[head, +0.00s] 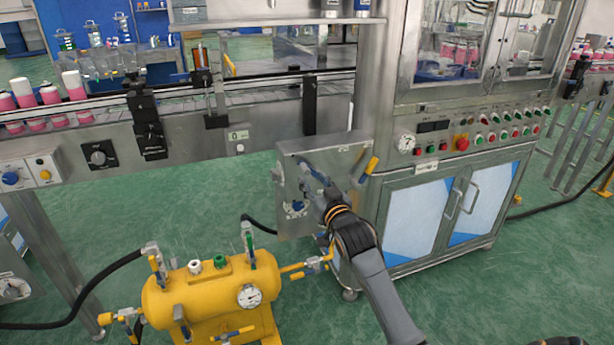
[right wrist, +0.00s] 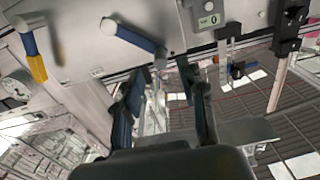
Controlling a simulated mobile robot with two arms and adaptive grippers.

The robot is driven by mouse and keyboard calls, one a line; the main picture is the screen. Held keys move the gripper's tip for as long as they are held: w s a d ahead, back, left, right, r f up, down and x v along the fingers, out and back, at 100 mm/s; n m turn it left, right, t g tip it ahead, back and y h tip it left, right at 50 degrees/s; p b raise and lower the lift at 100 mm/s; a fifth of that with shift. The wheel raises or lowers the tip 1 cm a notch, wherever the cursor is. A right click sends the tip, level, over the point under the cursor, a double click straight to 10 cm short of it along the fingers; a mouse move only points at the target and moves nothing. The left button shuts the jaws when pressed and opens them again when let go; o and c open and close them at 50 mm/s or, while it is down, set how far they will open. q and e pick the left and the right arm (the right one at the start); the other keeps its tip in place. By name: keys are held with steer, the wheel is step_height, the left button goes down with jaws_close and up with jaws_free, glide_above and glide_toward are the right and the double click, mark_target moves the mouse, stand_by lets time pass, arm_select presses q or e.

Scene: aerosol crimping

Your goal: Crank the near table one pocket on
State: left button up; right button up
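My right gripper (head: 307,170) is in front of the grey steel box (head: 337,165) beside the machine cabinet. In the right wrist view its two fingers (right wrist: 162,70) stand apart, with a gap between them. The crank is partly hidden by my gripper in the head view. I cannot make out the near table or its pockets. My left gripper is out of view.
A yellow pressure tank (head: 215,288) with gauge and valves stands below left of the box. The conveyor (head: 100,108) carries pink and white cans at left. Green floor is open between.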

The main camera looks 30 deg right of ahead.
mark_target(308, 174)
steer(key=shift+x, duration=2.25)
jaws_close()
